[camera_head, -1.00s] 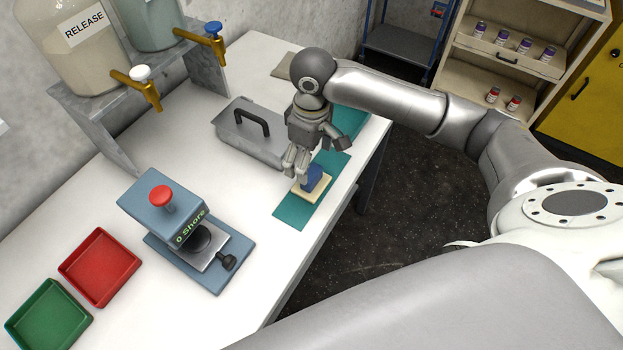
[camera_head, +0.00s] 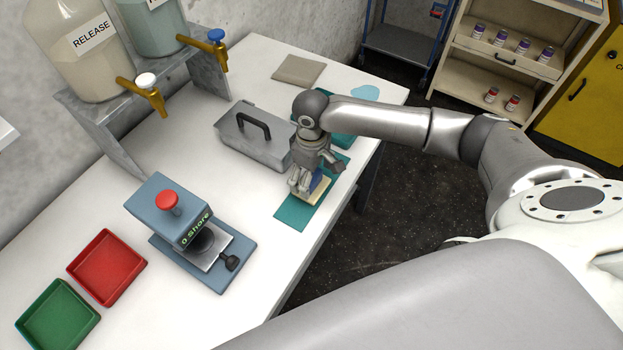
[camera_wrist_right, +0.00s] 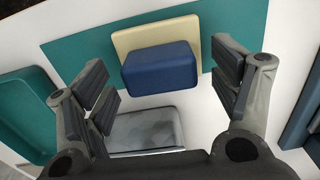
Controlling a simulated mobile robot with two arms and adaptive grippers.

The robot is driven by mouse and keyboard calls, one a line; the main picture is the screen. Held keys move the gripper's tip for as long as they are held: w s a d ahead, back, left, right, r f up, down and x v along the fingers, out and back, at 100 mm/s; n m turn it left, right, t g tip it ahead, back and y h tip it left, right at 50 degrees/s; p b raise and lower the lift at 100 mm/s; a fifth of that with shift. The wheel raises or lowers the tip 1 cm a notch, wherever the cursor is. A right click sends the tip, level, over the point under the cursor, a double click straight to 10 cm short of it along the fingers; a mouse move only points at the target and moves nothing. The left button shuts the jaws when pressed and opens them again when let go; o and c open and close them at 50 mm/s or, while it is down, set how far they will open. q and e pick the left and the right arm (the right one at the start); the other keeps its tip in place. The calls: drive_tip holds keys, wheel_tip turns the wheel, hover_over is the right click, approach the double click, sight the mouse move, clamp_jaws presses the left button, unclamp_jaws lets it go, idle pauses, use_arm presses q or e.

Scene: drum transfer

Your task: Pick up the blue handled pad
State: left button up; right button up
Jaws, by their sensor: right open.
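The blue handled pad has a cream base (camera_head: 314,199) and a blue block handle (camera_head: 320,183). It lies on a teal mat (camera_head: 292,214) near the table's right edge. My left gripper is not in view.
A grey lidded metal box (camera_head: 250,148) stands left of the gripper, close by. A blue press with a red button (camera_head: 167,200) and red (camera_head: 106,266) and green (camera_head: 58,315) trays are nearer. A teal tray (camera_head: 340,138) lies beyond. Bare white table shows between them.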

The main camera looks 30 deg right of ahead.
drive_tip(key=shift+f, duration=0.5)
drive_tip(key=c, duration=1.1)
drive_tip(key=shift+r, duration=0.1)
